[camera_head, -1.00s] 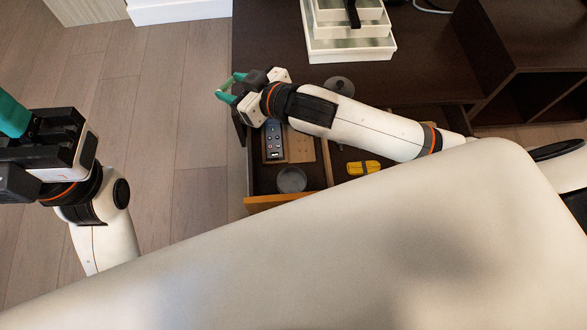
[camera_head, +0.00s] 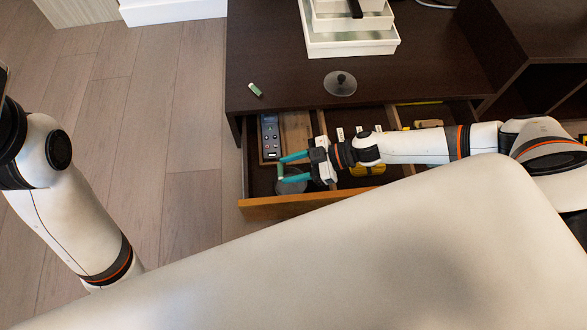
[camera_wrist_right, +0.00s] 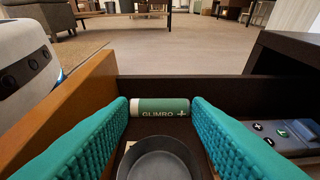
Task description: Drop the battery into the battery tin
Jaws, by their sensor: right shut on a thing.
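My right gripper (camera_head: 281,168) is over the front left part of the open drawer, its teal fingers shut on a green battery (camera_head: 280,170). In the right wrist view the battery (camera_wrist_right: 160,107) lies crosswise between the fingertips, its label and a plus sign showing. The round grey battery tin (camera_head: 290,186) stands in the drawer, partly hidden under the fingers. In the wrist view the open tin (camera_wrist_right: 160,168) shows below the battery, between the fingers. My left gripper is out of view; only its arm shows at the left.
Another green-and-white battery (camera_head: 255,89) lies on the dark tabletop. A round lid with a knob (camera_head: 340,84) and stacked white boxes (camera_head: 350,42) are also there. A grey remote-like device (camera_head: 270,138) is in the drawer (camera_head: 262,209), with yellow items (camera_head: 367,168) further right.

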